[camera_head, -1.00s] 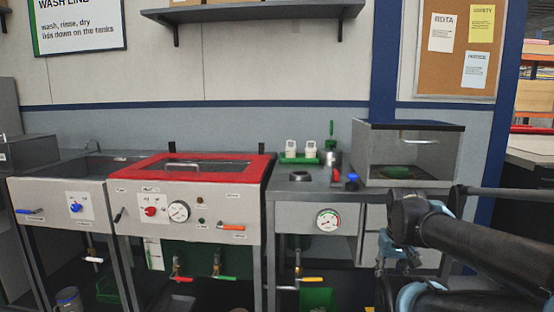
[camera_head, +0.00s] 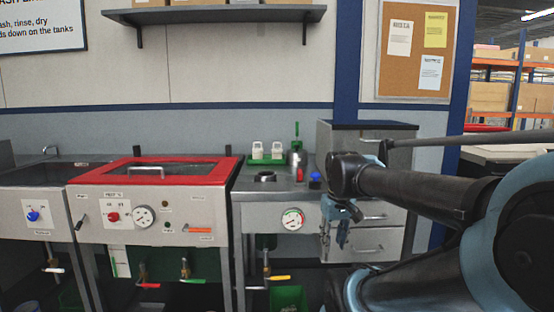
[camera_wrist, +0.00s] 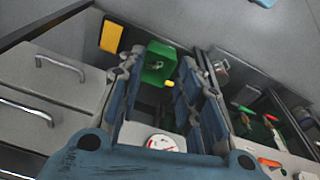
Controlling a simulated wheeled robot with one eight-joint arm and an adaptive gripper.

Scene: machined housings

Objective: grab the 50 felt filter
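I cannot make out a felt filter marked 50 in either view. Two small white items (camera_head: 266,150) stand on a green tray (camera_head: 266,161) at the back of the steel counter; their markings are too small to read. My gripper (camera_head: 343,232) hangs in front of the drawers, below the counter top and to the right of the round gauge (camera_head: 292,218). In the wrist view my gripper (camera_wrist: 160,80) has its blue fingers spread apart with nothing between them. Beyond them are a green bin (camera_wrist: 158,64) and the gauge (camera_wrist: 160,142).
A red-framed tank (camera_head: 150,170) is to the left. A blue-capped item (camera_head: 315,178) and a ring-shaped part (camera_head: 264,177) sit on the counter. Drawers (camera_head: 365,243) are behind my gripper.

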